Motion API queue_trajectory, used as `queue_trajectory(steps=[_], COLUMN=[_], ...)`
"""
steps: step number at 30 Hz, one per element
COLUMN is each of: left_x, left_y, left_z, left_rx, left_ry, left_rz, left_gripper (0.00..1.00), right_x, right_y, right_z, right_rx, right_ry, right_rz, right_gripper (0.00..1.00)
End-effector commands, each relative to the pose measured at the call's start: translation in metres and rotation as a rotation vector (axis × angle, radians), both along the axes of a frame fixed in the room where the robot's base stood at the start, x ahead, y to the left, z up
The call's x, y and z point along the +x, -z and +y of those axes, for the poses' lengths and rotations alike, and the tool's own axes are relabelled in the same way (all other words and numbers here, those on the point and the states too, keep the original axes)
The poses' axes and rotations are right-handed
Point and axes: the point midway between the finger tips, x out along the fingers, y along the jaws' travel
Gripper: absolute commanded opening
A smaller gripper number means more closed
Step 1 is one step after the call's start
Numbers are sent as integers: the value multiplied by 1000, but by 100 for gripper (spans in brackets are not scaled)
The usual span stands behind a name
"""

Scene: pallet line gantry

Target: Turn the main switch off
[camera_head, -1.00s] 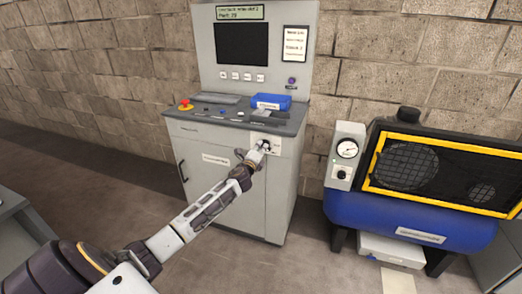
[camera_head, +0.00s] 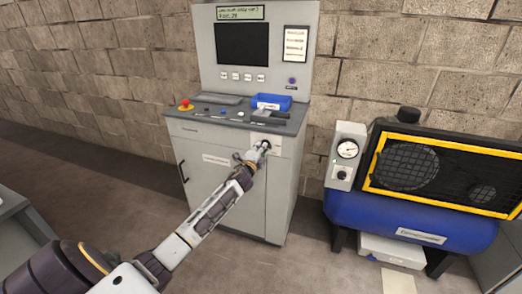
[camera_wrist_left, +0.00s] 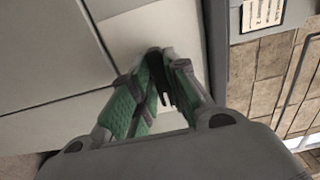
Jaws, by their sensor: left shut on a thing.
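The main switch sits on a pale plate (camera_head: 276,139) at the top right of the grey cabinet's front. My left gripper (camera_head: 263,147) is at this plate and covers most of the switch. In the left wrist view, the green-padded fingers of my left gripper (camera_wrist_left: 156,88) are closed on the dark switch handle (camera_wrist_left: 155,53) in front of the pale plate (camera_wrist_left: 180,30). The fingers hide most of the handle, so its angle is hard to tell. My right gripper is not in view.
The grey control cabinet (camera_head: 228,180) carries a dark screen (camera_head: 242,44), a red stop button (camera_head: 185,104) and a blue tray (camera_head: 272,102). A blue compressor (camera_head: 400,215) with a yellow-framed guard stands to the right. Floor is open in front of the cabinet.

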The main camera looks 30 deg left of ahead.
Motion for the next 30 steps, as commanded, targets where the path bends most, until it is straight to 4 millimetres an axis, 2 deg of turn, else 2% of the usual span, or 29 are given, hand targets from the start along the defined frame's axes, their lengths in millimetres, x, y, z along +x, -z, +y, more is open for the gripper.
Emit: queue_trajectory(steps=[2, 3, 7, 20, 30], left_x=[0, 0, 0, -1, -17], left_y=[1, 1, 1, 1, 1], left_z=[1, 1, 0, 0, -4], left_rx=[-7, -6, -4, -1, -1], left_ry=[-2, -2, -1, 0, 0], left_rz=[2, 2, 1, 1, 1], left_gripper=[0, 20, 37, 38, 38], right_x=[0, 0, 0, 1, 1], right_y=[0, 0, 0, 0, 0], right_z=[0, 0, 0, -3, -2], right_rx=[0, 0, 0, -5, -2], right_ry=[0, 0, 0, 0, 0], right_rz=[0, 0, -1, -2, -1], right_gripper=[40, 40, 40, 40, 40])
